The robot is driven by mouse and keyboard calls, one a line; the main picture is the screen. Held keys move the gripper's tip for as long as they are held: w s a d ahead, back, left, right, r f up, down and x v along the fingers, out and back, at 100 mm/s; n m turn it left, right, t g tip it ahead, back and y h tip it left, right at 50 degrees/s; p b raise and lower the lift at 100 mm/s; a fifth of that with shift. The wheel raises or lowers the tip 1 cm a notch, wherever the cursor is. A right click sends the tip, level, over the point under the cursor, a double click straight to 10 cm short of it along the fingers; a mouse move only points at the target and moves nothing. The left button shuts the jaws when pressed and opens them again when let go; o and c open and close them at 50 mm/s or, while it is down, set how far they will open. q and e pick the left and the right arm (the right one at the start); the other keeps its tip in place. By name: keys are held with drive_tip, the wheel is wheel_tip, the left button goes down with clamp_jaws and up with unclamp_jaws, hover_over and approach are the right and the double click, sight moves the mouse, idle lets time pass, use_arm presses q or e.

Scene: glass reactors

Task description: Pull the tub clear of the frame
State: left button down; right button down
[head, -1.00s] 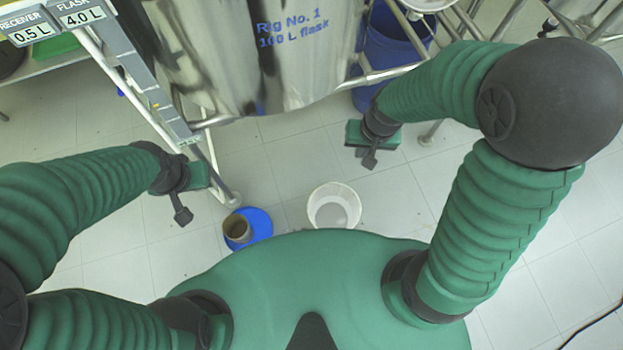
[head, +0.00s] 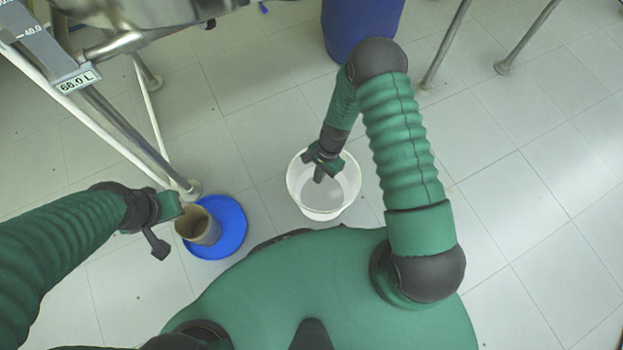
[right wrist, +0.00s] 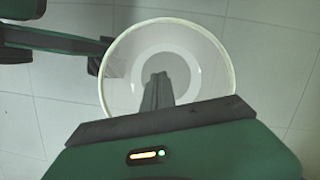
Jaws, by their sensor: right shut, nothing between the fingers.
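The white round tub (head: 340,205) stands upright on the floor just in front of my body. It looks empty, with a grey base. My right gripper (head: 320,172) is over the tub's opening, close to its far rim; whether the tips reach below the rim I cannot tell. In the right wrist view its shut fingers (right wrist: 156,88) show against the inside of the tub (right wrist: 112,85), with nothing between them. The metal frame (head: 150,150) stands to the left, its nearest foot apart from the tub. My left gripper (head: 163,228) is left of that foot; its jaws are unclear.
A blue drum (head: 350,30) stands behind my right arm. Metal legs (head: 445,45) stand at the back right. The floor on the right is clear.

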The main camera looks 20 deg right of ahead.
drive_tip(key=s+a+f+b, duration=0.2)
drive_tip(key=a+f+b, duration=0.3)
drive_tip(key=f, duration=0.3)
drive_tip(key=shift+s+a+b, duration=0.25)
drive_tip(key=shift+a+b, duration=0.1)
drive_tip(key=shift+b, duration=0.2)
